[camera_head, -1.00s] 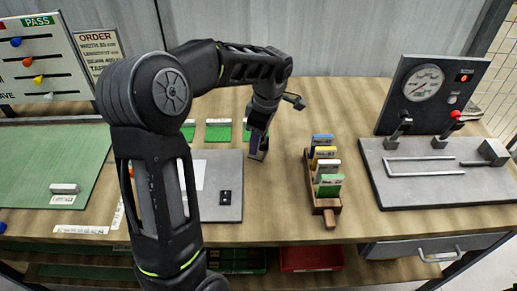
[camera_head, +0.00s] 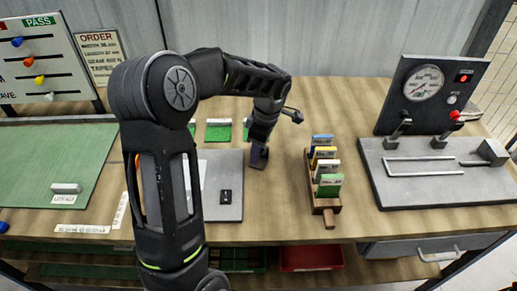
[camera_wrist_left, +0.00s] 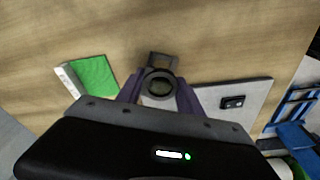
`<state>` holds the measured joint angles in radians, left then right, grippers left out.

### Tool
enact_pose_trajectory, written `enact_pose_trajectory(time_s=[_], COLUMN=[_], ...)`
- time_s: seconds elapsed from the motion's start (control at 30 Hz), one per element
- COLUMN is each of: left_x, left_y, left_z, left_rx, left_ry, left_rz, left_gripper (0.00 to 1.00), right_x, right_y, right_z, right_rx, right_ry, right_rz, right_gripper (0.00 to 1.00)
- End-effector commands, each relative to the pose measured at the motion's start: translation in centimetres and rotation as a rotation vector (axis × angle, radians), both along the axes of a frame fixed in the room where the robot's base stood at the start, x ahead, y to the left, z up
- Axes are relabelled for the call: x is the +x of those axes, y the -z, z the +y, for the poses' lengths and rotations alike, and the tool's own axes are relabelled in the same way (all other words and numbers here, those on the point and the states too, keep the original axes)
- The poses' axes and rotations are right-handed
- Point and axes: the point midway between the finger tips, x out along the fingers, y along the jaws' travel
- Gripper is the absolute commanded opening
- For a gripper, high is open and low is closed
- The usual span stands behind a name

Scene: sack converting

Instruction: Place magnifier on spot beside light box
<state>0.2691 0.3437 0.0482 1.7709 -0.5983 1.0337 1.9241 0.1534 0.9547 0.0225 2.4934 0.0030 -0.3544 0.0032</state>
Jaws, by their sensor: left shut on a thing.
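My left gripper (camera_head: 258,157) is low over the table at the right edge of the grey light box panel (camera_head: 228,205). In the left wrist view its purple fingers (camera_wrist_left: 160,98) are shut on the magnifier (camera_wrist_left: 160,84), a dark round lens with a small square frame beyond it. In the head view the fingers mostly hide the magnifier. The panel, with a black switch on it, also shows in the left wrist view (camera_wrist_left: 255,95). I cannot tell whether the magnifier touches the table. No marked spot is clearly visible. My right gripper is out of view.
A wooden rack (camera_head: 328,205) with several coloured cards stands right of the gripper. Green squares (camera_head: 218,131) lie behind the panel. A gauge station (camera_head: 435,180) fills the right side and a green mat (camera_head: 60,165) the left. Bare table lies between gripper and rack.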

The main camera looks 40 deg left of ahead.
Motion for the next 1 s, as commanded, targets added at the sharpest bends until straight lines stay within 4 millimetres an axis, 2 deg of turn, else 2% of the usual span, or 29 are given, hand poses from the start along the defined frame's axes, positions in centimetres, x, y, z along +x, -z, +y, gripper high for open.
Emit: enact_pose_trajectory(time_s=[0.03,0.07,0.3,0.73,0.87,1.0], left_x=[0.0,0.0,0.0,0.1,0.2,0.3], left_y=[0.4,0.2,0.2,-0.6,-2.3,-5.1], left_z=[0.0,0.0,0.0,-0.1,-0.3,-0.7], left_rx=[0.0,0.0,0.0,0.001,0.001,0.002], left_ry=[0.0,0.0,0.0,0.0,0.001,0.001], left_rz=[0.0,0.0,0.0,-0.002,-0.003,-0.006], left_gripper=[0.03,0.45,0.64,0.65,0.65,0.65], right_x=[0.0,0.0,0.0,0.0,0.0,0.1], right_y=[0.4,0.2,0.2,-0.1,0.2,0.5], right_z=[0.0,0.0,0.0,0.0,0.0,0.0], right_rx=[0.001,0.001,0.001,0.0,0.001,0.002], right_ry=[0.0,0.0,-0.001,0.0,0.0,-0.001], right_rz=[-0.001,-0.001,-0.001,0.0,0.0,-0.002], right_gripper=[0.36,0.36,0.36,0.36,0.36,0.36])
